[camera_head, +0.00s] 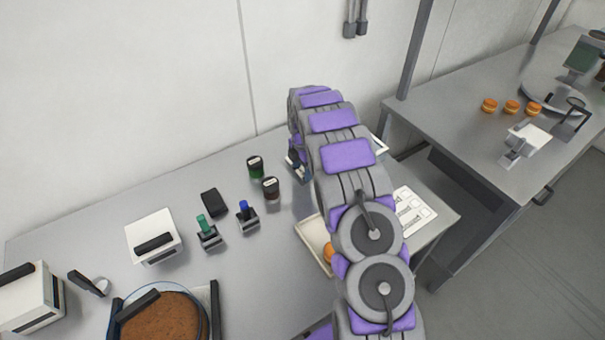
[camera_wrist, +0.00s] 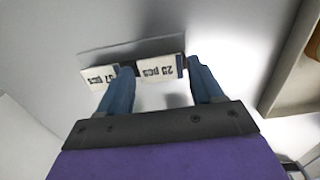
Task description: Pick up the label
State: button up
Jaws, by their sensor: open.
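A white label reading "25 pcs" (camera_wrist: 158,70) shows upside down in the wrist view, between my fingertips. A second white label ending in "7 pcs" (camera_wrist: 98,77) stands to its left, partly behind my left finger. Both are at the front of a grey holder (camera_wrist: 125,50). My gripper (camera_wrist: 160,64) is open, with its two blue fingers on either side of the "25 pcs" label; I cannot tell whether they touch it. In the head view my own arm hides most of this spot, and I cannot make out the labels there.
A cream tray (camera_head: 308,232) with an orange round lies right of the labels. Two jars (camera_head: 255,168), a green stamp (camera_head: 207,232), a blue stamp (camera_head: 246,214) and a black box (camera_head: 213,202) stand to the left. A brown cake (camera_head: 165,320) is at the front. A second table (camera_head: 460,120) stands right.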

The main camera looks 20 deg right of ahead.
jog(key=shift+c, duration=0.4)
jog(key=shift+s+f, duration=0.1)
jog(key=c, duration=0.4)
